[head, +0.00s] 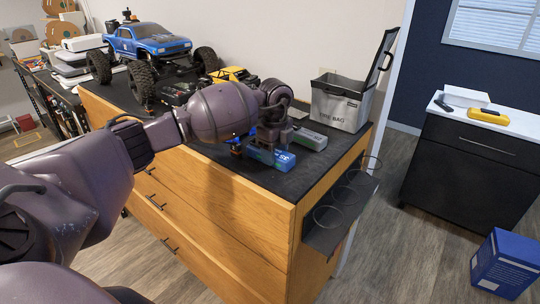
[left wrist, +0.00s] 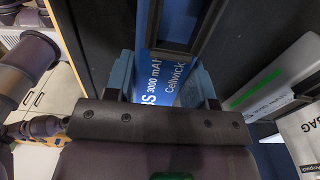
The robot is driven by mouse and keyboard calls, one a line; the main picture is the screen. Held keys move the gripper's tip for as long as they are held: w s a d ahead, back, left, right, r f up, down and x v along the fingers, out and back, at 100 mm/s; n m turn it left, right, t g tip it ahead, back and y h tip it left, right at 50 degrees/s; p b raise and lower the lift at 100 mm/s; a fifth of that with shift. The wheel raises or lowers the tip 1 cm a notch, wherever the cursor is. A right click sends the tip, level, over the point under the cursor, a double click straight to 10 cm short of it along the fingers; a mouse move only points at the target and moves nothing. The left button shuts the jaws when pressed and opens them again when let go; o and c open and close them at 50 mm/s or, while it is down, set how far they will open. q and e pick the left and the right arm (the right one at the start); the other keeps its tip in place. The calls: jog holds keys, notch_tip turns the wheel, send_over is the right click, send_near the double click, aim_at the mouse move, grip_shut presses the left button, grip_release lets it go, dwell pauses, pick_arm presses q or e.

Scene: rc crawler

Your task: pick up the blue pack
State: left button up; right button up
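The blue pack (head: 272,157) lies on the dark top of the wooden cabinet, near its front edge. In the left wrist view the fingers of my left gripper (left wrist: 165,85) stand on both sides of the pack. Whether they press on it cannot be made out. My right gripper is not in view.
A grey and green box (head: 309,138) lies beside the pack. A grey bag (head: 340,105) with an open lid stands behind right. A blue truck (head: 150,40) and a yellow-and-black vehicle (head: 232,74) stand on the cabinet. A ringed side shelf (head: 340,212) juts from the cabinet's right end.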

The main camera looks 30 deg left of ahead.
pick_arm(q)
jog(key=c, duration=0.5)
jog(key=shift+r, duration=0.1)
